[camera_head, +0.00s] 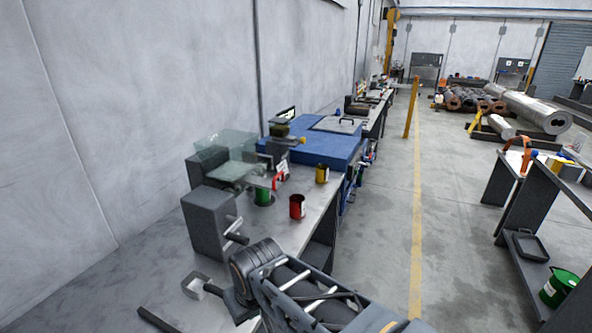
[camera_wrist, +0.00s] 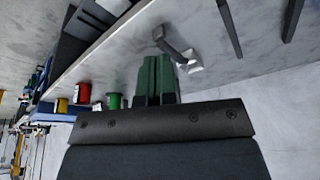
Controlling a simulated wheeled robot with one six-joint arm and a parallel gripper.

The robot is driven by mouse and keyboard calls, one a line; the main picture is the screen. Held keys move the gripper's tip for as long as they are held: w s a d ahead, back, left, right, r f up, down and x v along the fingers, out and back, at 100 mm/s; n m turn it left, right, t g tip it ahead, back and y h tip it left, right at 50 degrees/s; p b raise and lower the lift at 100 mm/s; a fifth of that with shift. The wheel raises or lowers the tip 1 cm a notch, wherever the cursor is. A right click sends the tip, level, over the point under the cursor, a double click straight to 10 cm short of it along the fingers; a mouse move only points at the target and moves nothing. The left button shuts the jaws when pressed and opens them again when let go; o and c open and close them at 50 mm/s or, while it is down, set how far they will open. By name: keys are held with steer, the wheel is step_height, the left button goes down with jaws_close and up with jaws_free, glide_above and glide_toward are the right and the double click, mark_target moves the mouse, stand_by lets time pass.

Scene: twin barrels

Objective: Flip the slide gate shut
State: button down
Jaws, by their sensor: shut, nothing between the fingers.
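My gripper (camera_wrist: 155,62) shows in the wrist view as two dark green fingers pressed together with nothing between them. Just beyond the fingertips is a small dark angled bracket (camera_wrist: 170,42) with a pale block at its end. A similar hooked grey bracket (camera_head: 190,283) shows at the front of the bench in the head view, beside the end of my arm. I cannot tell whether the fingers touch it. A grey box (camera_head: 208,222) with lever handles on its right side (camera_head: 236,232) stands farther back. I cannot tell which part is the slide gate.
The bench (camera_head: 130,275) runs along the wall. A green can (camera_head: 263,196), a red can (camera_head: 297,207) and a yellow can (camera_head: 322,174) stand behind the grey box. A dark bar (camera_head: 157,320) lies at the front. The floor aisle right of the bench is clear.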

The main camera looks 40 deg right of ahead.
steer(key=shift+r, duration=0.1)
steer(key=w+d+r+m+t+p, duration=0.1)
steer(key=w+d+r+m+p, duration=0.35)
steer(key=w+d+r, duration=0.55)
steer(key=w+d+r+m+t+p, duration=0.1)
steer(key=w+d+r+m, duration=0.2)
steer(key=d+r, duration=0.2)
steer(key=w+d+r+m+t+h+p, duration=0.1)
steer(key=w+d+r+m, duration=0.2)
steer(key=d, duration=0.9)
step_height(320, 180, up, 2)
steer(key=shift+r+m, duration=0.2)
steer(key=shift+m, duration=0.25)
steer(key=shift+w+f, duration=0.1)
steer(key=shift+w, duration=0.05)
steer(key=w+a+r+p+x, duration=0.1)
steer(key=w+p+x, duration=0.1)
steer(key=x, duration=1)
steer(key=shift+a+p, duration=0.4)
steer(key=shift+p, duration=0.3)
steer(key=shift+w, duration=0.15)
